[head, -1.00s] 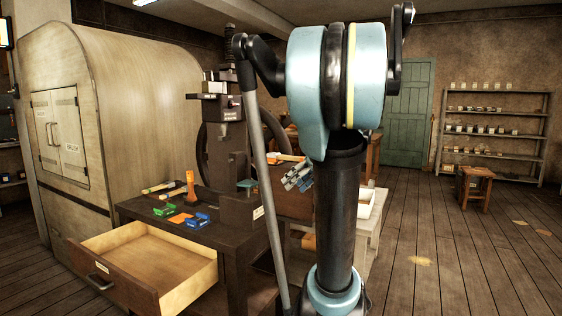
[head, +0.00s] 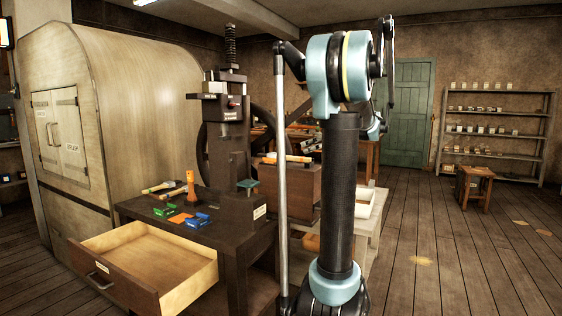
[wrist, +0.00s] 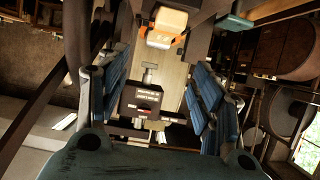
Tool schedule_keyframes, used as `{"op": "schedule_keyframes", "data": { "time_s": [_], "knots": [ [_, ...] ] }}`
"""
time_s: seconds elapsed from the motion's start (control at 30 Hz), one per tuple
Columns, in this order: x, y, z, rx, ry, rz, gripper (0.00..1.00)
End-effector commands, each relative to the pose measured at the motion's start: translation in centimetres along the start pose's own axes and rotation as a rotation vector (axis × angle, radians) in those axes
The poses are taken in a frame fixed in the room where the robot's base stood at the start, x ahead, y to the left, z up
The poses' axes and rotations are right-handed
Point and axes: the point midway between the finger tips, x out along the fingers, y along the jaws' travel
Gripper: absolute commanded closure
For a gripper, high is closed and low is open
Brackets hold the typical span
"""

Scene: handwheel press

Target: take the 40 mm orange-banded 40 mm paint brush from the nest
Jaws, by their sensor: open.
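An orange-and-pale handled tool (head: 288,158), which looks like the orange-banded brush, lies on top of a brown wooden box (head: 292,188) beside the press. I cannot read its size, and my arm hides the right end of it. In the wrist view an orange-and-white piece (wrist: 167,27) shows beyond the fingertips; I cannot tell whether it is the same brush. My gripper (wrist: 160,98) is open, with blue-padded fingers apart on both sides and nothing held between them. In the head view it is mostly hidden behind my arm.
An open drawer (head: 150,262) juts out at the front left.

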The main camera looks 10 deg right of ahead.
Motion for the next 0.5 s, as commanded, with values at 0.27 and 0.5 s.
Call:
{"op": "schedule_keyframes", "data": {
  "time_s": [0.27,0.5],
  "knots": [
    [4.8,-0.1,0.0,-0.001,0.0,-0.003,0.4],
    [7.5,-0.1,0.0,0.001,-0.001,-0.001,0.4]
  ]
}}
